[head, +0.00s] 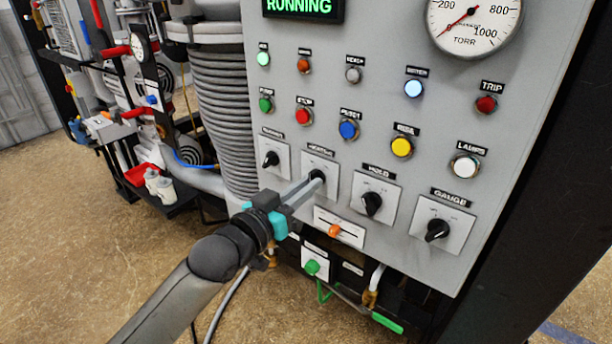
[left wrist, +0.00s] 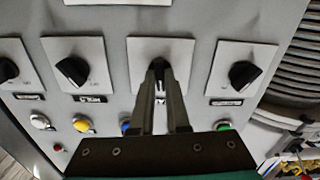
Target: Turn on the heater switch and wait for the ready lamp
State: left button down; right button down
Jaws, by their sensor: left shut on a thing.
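The heater switch (head: 317,176) is a black rotary knob on a white plate, second from the left in the lower row of knobs; its label is blurred. My left gripper (head: 312,184) reaches it from the lower left and is shut on it. In the left wrist view the knob (left wrist: 158,68) sits between the two fingertips, and its pointer angle is mostly hidden. A grey, unlit lamp (head: 353,75) in the top lamp row could be the ready lamp, but its label is too blurred to be sure. My right gripper is not in view.
Neighbouring knobs (head: 271,159) (head: 372,203) stand close on both sides. A display (head: 304,7) reads RUNNING in green. A pale blue lamp (head: 413,88) and a pale green lamp (head: 263,59) look lit.

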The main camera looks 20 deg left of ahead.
pick_arm(q)
jog(key=shift+m+p, duration=2.45)
jog(key=shift+m, duration=1.15)
jog(key=c, duration=0.9)
grip_release()
jog(key=p+v, duration=0.1)
jog(key=v, duration=1.4)
jog(key=shift+s, duration=0.15)
jog(key=shift+r, duration=0.1)
